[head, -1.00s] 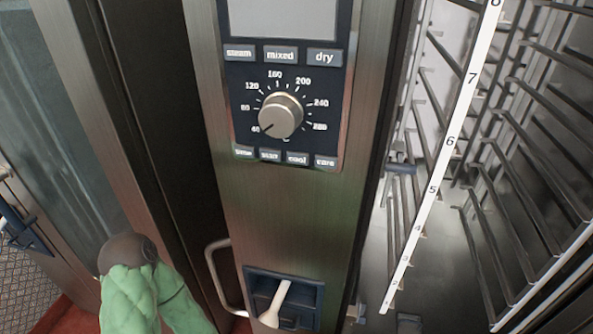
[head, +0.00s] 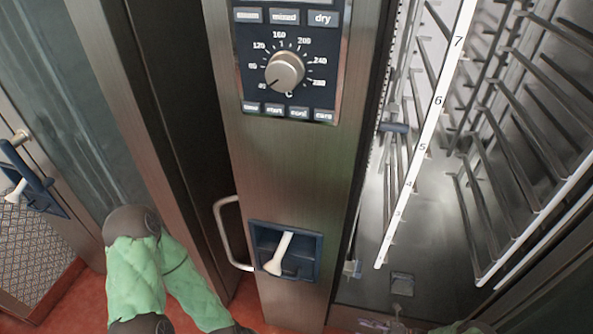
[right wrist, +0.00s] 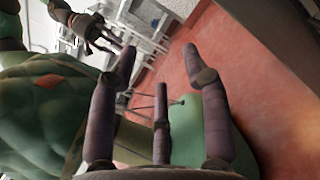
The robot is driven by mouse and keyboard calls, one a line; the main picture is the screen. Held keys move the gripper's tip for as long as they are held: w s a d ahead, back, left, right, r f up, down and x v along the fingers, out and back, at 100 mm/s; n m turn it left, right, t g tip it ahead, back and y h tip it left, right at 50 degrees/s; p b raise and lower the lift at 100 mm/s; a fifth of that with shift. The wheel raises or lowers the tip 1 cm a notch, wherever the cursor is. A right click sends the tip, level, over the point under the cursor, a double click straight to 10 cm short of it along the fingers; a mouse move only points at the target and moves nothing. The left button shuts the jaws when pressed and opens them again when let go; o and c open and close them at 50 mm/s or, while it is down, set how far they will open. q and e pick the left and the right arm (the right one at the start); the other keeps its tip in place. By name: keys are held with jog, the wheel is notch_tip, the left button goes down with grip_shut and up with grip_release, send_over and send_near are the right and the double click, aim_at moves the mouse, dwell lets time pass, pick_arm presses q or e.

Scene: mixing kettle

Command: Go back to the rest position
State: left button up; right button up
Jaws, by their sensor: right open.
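My right gripper (right wrist: 160,65) fills the right wrist view, its purple-grey fingers spread apart with nothing between them. A small part of it seems to show at the bottom edge of the head view (head: 385,326), mostly cut off. My left arm, in green padding, hangs at the lower left of the head view. My left gripper is not clear there.
A steel oven column carries a control knob (head: 284,71) and a recessed dark-blue latch with a white lever (head: 279,252). Right of it is an open chamber with a numbered rack (head: 428,130). A curved handle (head: 226,232) is left of the latch.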

jog(key=s+a+r+n+g+h+p, duration=0.3)
jog(key=s+a+n+g+h, duration=0.55)
jog(key=a+n, duration=0.25)
jog(key=s+a+r+n+t+h+p, duration=0.1)
jog(key=r+n+t+h, duration=0.1)
jog(key=r+n, duration=0.4)
jog(key=s+a+r+n+t+h+p, duration=0.1)
jog(key=a+r+n+t+h+p, duration=0.1)
jog(key=r+n+h, duration=0.2)
notch_tip(320, 180, up, 3)
jog(key=n, duration=0.3)
jog(key=shift+a, duration=0.15)
jog(key=shift+o, duration=0.3)
jog(key=shift+s+f, duration=0.1)
